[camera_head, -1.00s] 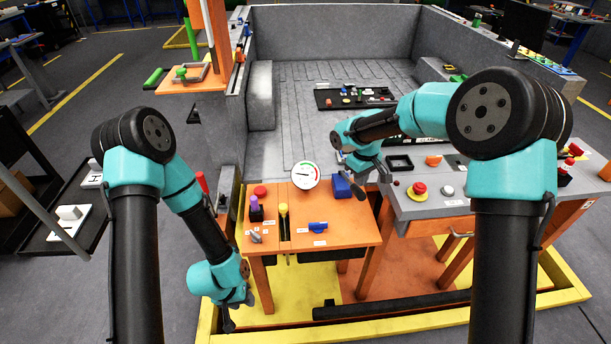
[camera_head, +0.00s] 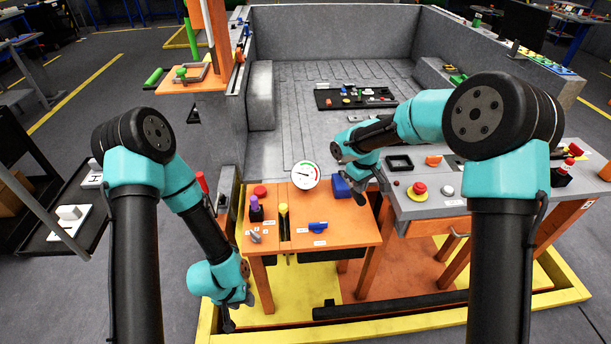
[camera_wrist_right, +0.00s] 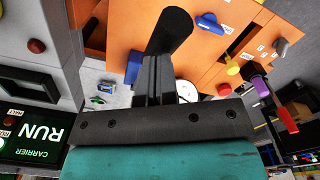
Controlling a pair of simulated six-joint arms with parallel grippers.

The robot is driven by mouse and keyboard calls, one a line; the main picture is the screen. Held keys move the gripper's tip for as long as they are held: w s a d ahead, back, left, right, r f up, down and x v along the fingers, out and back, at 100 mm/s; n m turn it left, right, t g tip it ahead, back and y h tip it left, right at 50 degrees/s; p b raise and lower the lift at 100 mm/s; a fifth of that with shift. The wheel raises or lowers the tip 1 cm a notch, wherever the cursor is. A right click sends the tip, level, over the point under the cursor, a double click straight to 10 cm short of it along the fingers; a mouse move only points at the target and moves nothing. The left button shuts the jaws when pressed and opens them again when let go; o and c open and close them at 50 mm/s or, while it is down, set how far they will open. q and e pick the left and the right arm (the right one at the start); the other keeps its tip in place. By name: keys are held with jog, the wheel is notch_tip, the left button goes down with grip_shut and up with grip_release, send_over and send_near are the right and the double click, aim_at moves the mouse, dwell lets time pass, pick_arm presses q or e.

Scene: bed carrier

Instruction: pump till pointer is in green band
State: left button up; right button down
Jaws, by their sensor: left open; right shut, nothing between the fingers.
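The round white gauge (camera_head: 305,175) stands at the back of the orange table, with a coloured rim that includes green. Its pointer is too small to read surely against the band. A yellow-topped handle (camera_head: 283,210) stands in a dark slot in front of it; the handle also shows in the right wrist view (camera_wrist_right: 232,66). My right gripper (camera_head: 358,193) is shut and empty, above the table's right edge beside a blue block (camera_head: 341,187). In the right wrist view its dark fingers (camera_wrist_right: 168,40) partly hide the gauge. My left gripper (camera_head: 236,318) is open, low at the table's front left.
The orange table (camera_head: 345,230) also carries a blue valve-like part (camera_head: 318,226), a purple-topped part (camera_head: 254,202) and a red knob (camera_head: 260,190). A grey table (camera_head: 440,205) with a red button (camera_head: 419,189) adjoins on the right.

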jog(key=shift+s+f, duration=1.05)
jog(key=shift+f, duration=4.5)
jog(key=shift+w+r, duration=0.4)
jog(key=shift+r, duration=1.9)
jog(key=shift+w+r, duration=0.45)
jog(key=shift+r, duration=1.8)
jog(key=shift+w+r, duration=0.4)
jog(key=shift+r, duration=1.9)
jog(key=shift+s+f, duration=0.15)
jog(key=shift+f, duration=0.8)
jog(key=shift+r, duration=0.95)
